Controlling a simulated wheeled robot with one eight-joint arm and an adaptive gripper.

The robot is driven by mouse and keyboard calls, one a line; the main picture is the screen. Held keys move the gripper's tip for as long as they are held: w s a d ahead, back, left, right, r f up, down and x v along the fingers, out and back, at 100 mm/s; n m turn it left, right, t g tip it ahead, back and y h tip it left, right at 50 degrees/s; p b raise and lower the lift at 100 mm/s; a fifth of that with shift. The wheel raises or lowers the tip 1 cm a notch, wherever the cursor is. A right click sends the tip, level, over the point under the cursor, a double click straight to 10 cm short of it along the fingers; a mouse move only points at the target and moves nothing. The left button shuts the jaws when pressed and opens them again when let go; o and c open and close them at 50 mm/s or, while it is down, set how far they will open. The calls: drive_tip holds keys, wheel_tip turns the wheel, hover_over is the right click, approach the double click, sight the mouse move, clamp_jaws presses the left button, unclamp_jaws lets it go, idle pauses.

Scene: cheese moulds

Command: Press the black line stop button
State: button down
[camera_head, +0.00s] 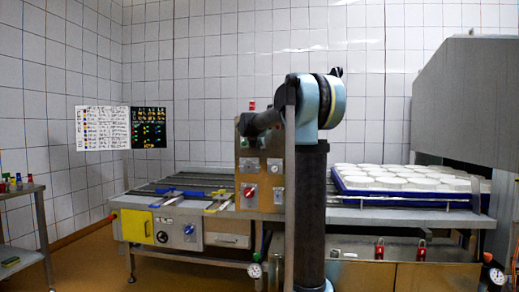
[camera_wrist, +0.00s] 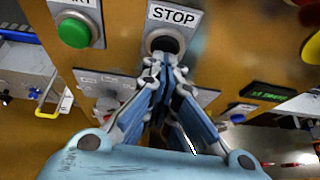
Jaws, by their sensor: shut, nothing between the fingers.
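In the wrist view the black stop button (camera_wrist: 164,43) sits in a round metal ring on a light plate, under a white STOP label (camera_wrist: 173,15). My gripper (camera_wrist: 167,64) is shut and empty. Its fingertips point at the button and overlap the lower edge of its ring in the picture. I cannot tell whether they touch it. In the head view the brown control box (camera_head: 260,180) stands at the conveyor's front, and my arm covers its right side. The stop button cannot be made out there.
A green button (camera_wrist: 75,32) is left of the stop button on a separate plate. A red knob (camera_head: 249,192) and a gauge are lower on the box. A blue tray (camera_head: 385,189) of white moulds is at the right. A side table (camera_head: 37,187) stands far left.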

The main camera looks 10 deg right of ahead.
drive_tip(key=v, duration=1.3)
drive_tip(key=shift+s+a+f, duration=0.25)
drive_tip(key=shift+s+f, duration=0.05)
drive_tip(key=shift+s, duration=0.05)
drive_tip(key=s+d+f+m+g, duration=0.3)
drive_tip(key=s+d+f+m, duration=0.1)
drive_tip(key=s+f+m, duration=0.55)
drive_tip(key=s+d+f+m+g, duration=0.2)
drive_tip(key=s+d+f+m, duration=0.3)
drive_tip(key=s+f, duration=0.65)
drive_tip(key=s+a+f+m+g+y, duration=0.2)
drive_tip(key=s+f+m, duration=0.6)
drive_tip(key=s+f, duration=0.4)
drive_tip(key=s+a+f+m+g+y, duration=0.2)
drive_tip(key=s+f+m, duration=0.7)
drive_tip(key=s+f, duration=0.3)
drive_tip(key=shift+s+g+y, duration=0.3)
drive_tip(key=shift+s+g, duration=0.1)
drive_tip(key=shift+s, duration=0.55)
drive_tip(key=shift+a, duration=0.1)
drive_tip(key=shift+w+f, duration=0.25)
drive_tip(key=shift+w, duration=0.2)
